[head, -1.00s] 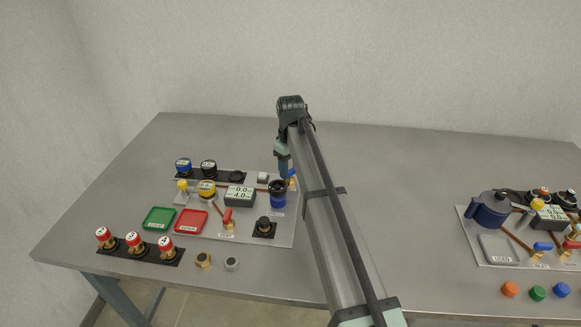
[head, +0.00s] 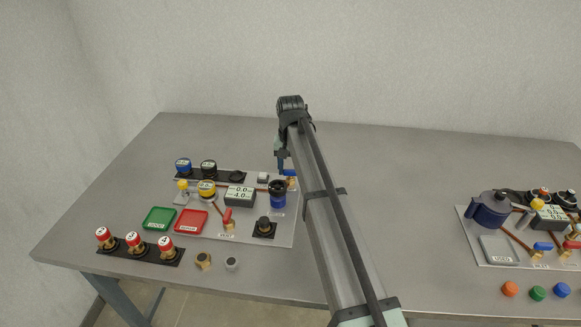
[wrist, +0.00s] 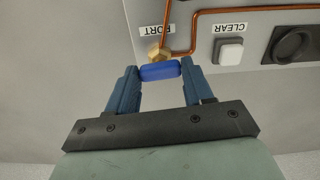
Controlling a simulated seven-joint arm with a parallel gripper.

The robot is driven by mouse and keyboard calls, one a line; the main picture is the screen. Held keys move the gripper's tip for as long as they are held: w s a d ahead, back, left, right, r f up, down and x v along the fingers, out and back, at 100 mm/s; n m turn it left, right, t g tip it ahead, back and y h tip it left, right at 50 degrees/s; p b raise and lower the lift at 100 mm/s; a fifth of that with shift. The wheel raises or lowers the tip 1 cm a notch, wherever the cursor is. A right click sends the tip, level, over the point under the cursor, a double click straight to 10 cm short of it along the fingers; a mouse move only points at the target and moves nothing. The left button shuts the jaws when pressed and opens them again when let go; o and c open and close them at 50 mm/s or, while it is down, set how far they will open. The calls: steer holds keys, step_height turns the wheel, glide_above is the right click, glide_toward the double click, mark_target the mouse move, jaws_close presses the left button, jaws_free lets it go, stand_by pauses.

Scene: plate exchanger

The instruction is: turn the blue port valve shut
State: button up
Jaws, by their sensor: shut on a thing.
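The blue port valve handle (wrist: 160,71) lies between my fingertips in the wrist view, on a brass body (wrist: 158,53) beside the PORT label (wrist: 156,30). The handle lies crosswise to the copper pipe running up from the body. My gripper (wrist: 162,75) is shut on the handle, one finger at each end. In the head view the blue handle (head: 289,173) shows at the board's back right corner, with my gripper (head: 281,165) at it; my arm hides part of that area.
A blue-based cup (head: 277,196) stands close in front of the valve. A display box (head: 239,196), a red-handled valve (head: 228,216) and green (head: 159,218) and red trays (head: 191,222) are on the board. The CLEAR button (wrist: 229,51) is right of the valve in the wrist view.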

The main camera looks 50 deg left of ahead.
mark_target(291, 170)
steer(key=shift+m, duration=0.6)
steer(key=o, duration=1)
steer(key=shift+o, duration=0.2)
steer(key=shift+r, duration=0.1)
step_height(291, 170, up, 14)
steer(key=shift+f, duration=0.2)
